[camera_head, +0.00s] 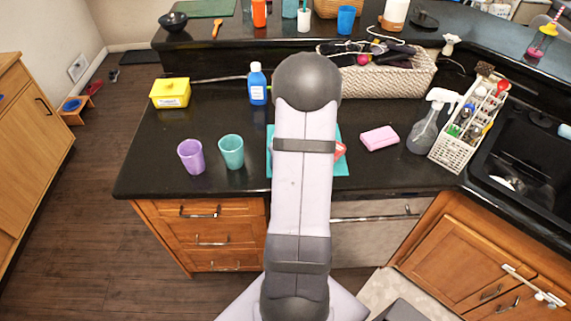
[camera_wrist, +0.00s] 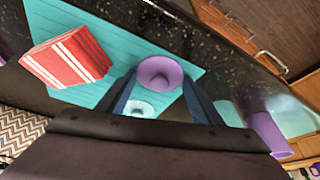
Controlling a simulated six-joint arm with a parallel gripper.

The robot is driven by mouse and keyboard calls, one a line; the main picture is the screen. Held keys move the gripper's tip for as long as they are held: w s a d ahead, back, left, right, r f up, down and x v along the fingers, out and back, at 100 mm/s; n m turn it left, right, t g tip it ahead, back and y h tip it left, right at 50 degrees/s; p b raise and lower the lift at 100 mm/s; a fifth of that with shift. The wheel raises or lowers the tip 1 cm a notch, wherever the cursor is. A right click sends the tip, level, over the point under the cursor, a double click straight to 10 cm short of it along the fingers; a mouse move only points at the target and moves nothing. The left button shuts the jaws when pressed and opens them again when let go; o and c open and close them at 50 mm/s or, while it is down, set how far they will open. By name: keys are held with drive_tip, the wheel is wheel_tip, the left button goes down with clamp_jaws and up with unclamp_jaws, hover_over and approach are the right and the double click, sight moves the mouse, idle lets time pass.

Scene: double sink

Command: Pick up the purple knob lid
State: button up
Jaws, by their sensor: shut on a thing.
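The purple knob lid (camera_wrist: 160,70) shows in the wrist view as a round purple disc with a darker middle. It sits between the two dark fingers of my gripper (camera_wrist: 160,88), which is shut on it. Whether the lid touches the teal mat (camera_wrist: 110,22) cannot be told. In the head view my own arm hides the gripper and the lid.
A red-and-white striped box (camera_wrist: 68,58) lies on the mat beside my gripper. A purple cup (camera_head: 191,157) and a teal cup (camera_head: 231,151) stand left of my arm. A pink sponge (camera_head: 379,138) and spray bottle (camera_head: 428,125) stand right. The counter's front edge is near.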

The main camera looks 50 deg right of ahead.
wheel_tip(320, 180, up, 8)
drive_tip(key=shift+r, duration=1.05)
drive_tip(key=w+a+r+n+y+p, duration=0.1)
drive_tip(key=w+a+r+n+p, duration=0.2)
drive_tip(key=w+a, duration=0.6)
drive_tip(key=w+a+r+n+y+p, duration=0.1)
drive_tip(key=w+a+r+n+p, duration=0.1)
drive_tip(key=w+a, duration=0.8)
drive_tip(key=shift+w+a+r+n+t+y+p, duration=0.3)
drive_tip(key=shift+w+r+n+p, duration=0.15)
drive_tip(key=shift+w+n, duration=0.4)
drive_tip(key=shift+f, duration=0.25)
